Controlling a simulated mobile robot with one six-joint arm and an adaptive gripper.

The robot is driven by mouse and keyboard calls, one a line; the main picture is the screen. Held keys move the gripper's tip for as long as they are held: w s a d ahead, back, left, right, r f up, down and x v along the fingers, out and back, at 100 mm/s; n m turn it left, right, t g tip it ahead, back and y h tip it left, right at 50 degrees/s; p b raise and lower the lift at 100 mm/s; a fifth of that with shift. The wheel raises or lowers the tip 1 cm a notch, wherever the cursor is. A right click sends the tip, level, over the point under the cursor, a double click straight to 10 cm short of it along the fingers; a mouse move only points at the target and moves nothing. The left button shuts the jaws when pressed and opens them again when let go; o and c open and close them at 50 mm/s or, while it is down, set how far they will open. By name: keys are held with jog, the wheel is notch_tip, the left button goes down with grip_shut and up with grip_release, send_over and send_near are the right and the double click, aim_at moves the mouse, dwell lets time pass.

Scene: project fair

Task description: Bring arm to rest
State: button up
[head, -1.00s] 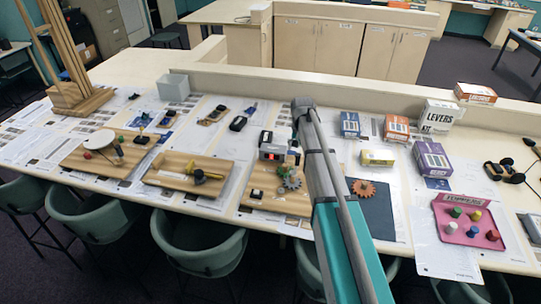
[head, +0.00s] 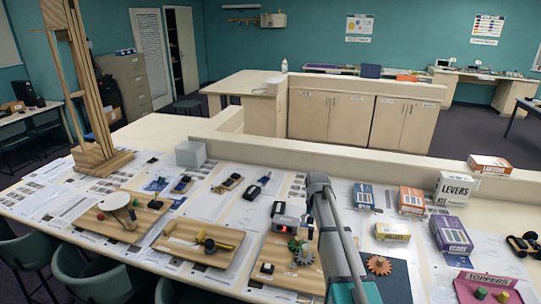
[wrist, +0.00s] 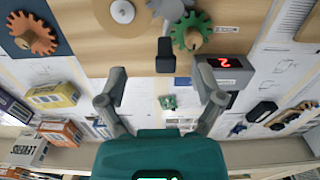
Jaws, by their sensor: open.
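My gripper (wrist: 161,88) is open, its two fingers wide apart in the wrist view with nothing held between them. It is above a wooden board (wrist: 245,15) that carries a green gear (wrist: 190,33), a grey gear and a box with a red lit display (wrist: 226,63). A small black block (wrist: 165,55) shows below and between the fingertips, apart from them. In the head view my arm (head: 335,235) reaches from the bottom edge over the table, and its links hide the fingers.
An orange gear (head: 379,265) lies right of the arm, with boxes (head: 452,189) behind it. More boards (head: 200,244) stand left. A tall wooden frame (head: 95,158) rises far left.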

jog(key=s+f+n+b, duration=0.1)
jog(key=s+f+b, duration=0.2)
jog(key=s, duration=1)
jog(key=s+a+f+n+b, duration=0.1)
jog(key=s+f+n+b, duration=0.1)
jog(key=s, duration=1.1)
notch_tip(320, 180, down, 2)
jog(key=shift+s+a+f+b, duration=0.15)
jog(key=shift+s+b, duration=0.15)
jog(key=shift+b, duration=0.5)
dwell(0.3)
